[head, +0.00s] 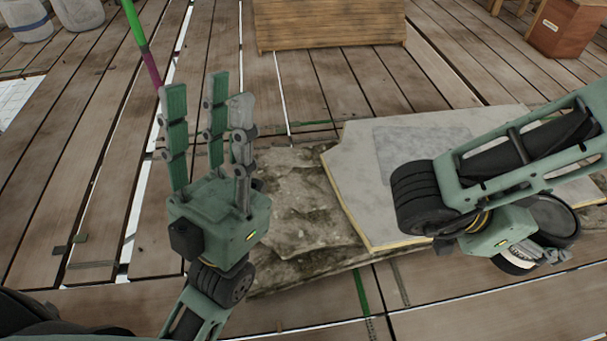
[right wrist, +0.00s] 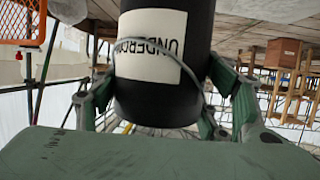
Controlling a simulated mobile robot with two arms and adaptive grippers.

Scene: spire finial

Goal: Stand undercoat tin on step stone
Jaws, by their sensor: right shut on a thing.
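The undercoat tin (head: 556,216) is black with a white label, at the right in the head view, partly hidden by my right arm. My right gripper (head: 515,252) is shut on it. In the right wrist view the tin (right wrist: 163,88) sits between the fingers, its lettering upside down and a wire handle around it. A pale, flat slab with a grey patch (head: 400,150), seemingly the step stone, lies over a rough, mossy stone (head: 300,215). The tin appears over the slab's front right side; its height is unclear. My left gripper (head: 207,105) is open and empty, fingers up.
A wooden crate (head: 330,22) stands behind the slab, and a reddish-brown box (head: 563,27) at the far right. Pale buckets (head: 80,12) are at the far left. A green and purple pole (head: 143,42) rises behind my left gripper. The plank floor has gaps.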

